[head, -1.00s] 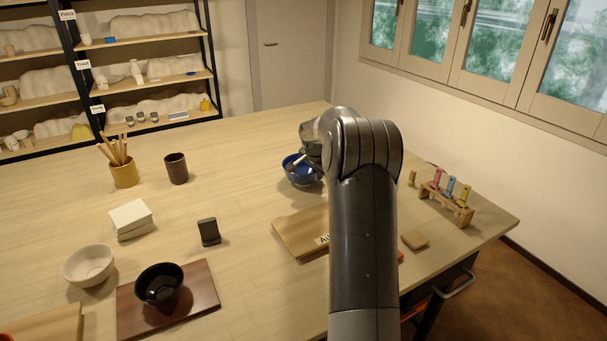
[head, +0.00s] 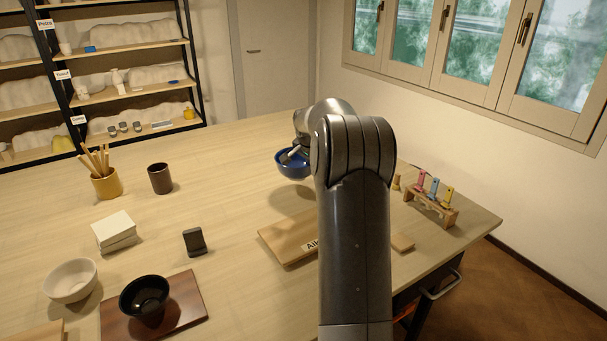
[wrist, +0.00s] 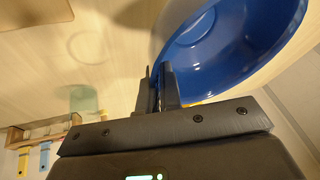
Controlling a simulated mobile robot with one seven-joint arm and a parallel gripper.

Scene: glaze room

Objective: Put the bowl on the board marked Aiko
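The blue bowl (head: 292,165) hangs a little above the table, its shadow apart beneath it. My gripper (wrist: 158,88) is shut on its rim in the wrist view, where the bowl's blue inside (wrist: 225,50) fills the upper right. In the head view my arm hides the fingers and part of the bowl's right side. The light wooden board (head: 280,238) with a label starting "Ai" lies nearer than the bowl. My arm covers its right part and the end of the label. No bowl stands on the visible part of the board.
A black bowl (head: 145,297) stands on a dark brown board (head: 193,300) at front left, beside a white bowl (head: 70,279). A dark phone-like block (head: 194,241), white blocks (head: 114,229) and a brown cup (head: 160,178) stand left. A tool rack (head: 431,208) stands right.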

